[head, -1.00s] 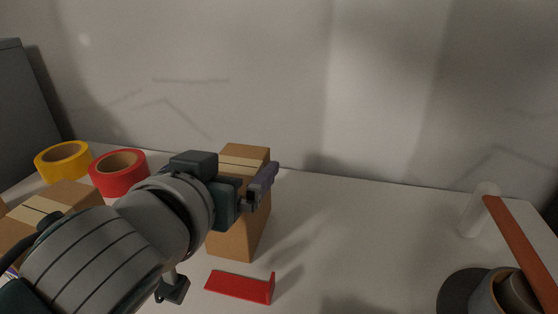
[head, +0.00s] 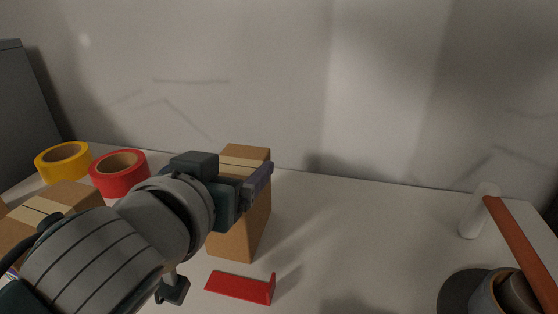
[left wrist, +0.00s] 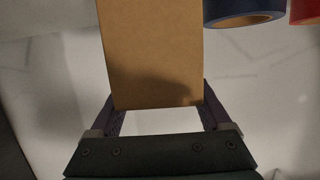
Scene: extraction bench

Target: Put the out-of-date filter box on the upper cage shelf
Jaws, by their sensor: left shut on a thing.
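A tall brown cardboard box (head: 232,240) with a pale tape band near its top stands upright on the bench, partly hidden behind my left gripper. My left gripper (head: 258,182) is shut on this box. In the left wrist view the box's plain brown face (left wrist: 153,50) lies between the two fingers (left wrist: 165,115). Another brown box (head: 75,196) with a pale band lies at the left, partly behind my left arm. No date can be read on either box, so I cannot tell which is out of date. No cage shelf can be made out. My right gripper is out of view.
A yellow tape roll (head: 63,162) and a red one (head: 119,174) sit at the back left; a blue roll (left wrist: 240,10) shows in the wrist view. A red angled piece (head: 240,287) lies in front of the tall box. A white cylinder (head: 478,212) stands right; the bench's middle right is clear.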

